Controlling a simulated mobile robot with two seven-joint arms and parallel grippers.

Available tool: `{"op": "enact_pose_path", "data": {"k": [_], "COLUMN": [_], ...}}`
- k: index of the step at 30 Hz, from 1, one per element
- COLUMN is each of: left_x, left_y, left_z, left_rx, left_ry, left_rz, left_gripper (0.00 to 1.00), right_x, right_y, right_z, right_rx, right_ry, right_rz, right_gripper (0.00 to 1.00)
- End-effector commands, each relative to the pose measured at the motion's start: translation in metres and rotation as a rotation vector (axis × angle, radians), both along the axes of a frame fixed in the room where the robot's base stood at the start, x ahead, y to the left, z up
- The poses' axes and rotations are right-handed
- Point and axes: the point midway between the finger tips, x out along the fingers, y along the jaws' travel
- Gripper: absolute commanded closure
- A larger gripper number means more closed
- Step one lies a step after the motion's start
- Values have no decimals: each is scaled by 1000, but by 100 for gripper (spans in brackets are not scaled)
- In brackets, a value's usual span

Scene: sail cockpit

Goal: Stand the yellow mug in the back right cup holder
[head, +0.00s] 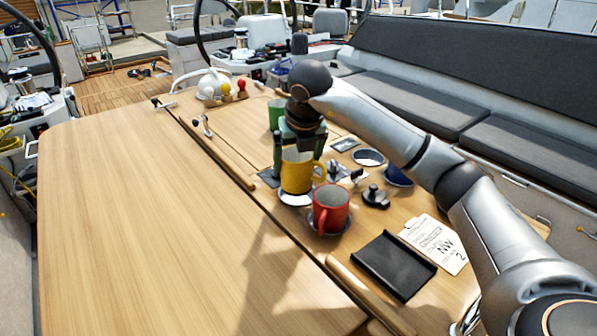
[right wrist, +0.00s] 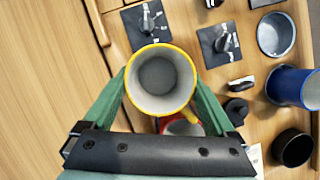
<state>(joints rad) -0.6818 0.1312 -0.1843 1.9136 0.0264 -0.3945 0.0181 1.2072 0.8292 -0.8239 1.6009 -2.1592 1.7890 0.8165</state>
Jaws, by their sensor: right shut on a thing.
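The yellow mug (head: 297,176) is upright in my right gripper (head: 301,150), whose green fingers close on its two sides. In the right wrist view the mug (right wrist: 160,80) sits between the fingers (right wrist: 160,95), open mouth towards the camera, and looks empty. In the head view it is above a pale ring (head: 295,200) in the table; I cannot tell how large the gap is. An empty round cup holder (head: 368,157) lies to the right and farther back; it also shows in the right wrist view (right wrist: 276,34). My left gripper is not in view.
The red mug (head: 331,208) stands just in front of the yellow one. The blue mug (head: 399,176) is near the empty holder, partly behind my arm. The green mug (head: 275,116) is behind. Small black fittings (head: 375,197) and a black tray (head: 394,265) lie right. The left tabletop is clear.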

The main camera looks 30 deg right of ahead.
Motion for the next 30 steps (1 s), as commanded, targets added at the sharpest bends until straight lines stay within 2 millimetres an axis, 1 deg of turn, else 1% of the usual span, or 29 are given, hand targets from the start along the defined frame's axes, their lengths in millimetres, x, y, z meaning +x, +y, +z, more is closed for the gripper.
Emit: {"op": "enact_pose_path", "data": {"k": [5, 7, 9, 12, 20, 26, 27, 29, 30], "left_x": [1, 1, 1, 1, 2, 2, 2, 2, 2], "left_y": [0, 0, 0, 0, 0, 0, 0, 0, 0], "left_z": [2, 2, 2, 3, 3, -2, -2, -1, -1], "left_rx": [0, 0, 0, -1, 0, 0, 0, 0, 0], "left_ry": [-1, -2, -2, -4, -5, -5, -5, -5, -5], "left_rz": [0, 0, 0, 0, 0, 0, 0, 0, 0], "left_gripper": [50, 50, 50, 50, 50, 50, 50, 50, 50], "right_x": [5, 7, 6, 6, 7, 7, 7, 7, 7], "right_y": [-6, -9, -9, -9, -8, -8, -8, -8, -8], "right_z": [-9, -18, -30, -42, -43, -49, -50, -49, -49], "right_rx": [-1, -1, -1, -2, -1, -1, -1, -1, -1], "right_ry": [0, 2, 4, 1, -2, -2, -1, -1, -1], "right_rz": [-1, -1, 0, 0, 1, 1, 1, 1, 1], "right_gripper": [70, 70, 70, 70, 70, 70, 8, 1, 0]}}
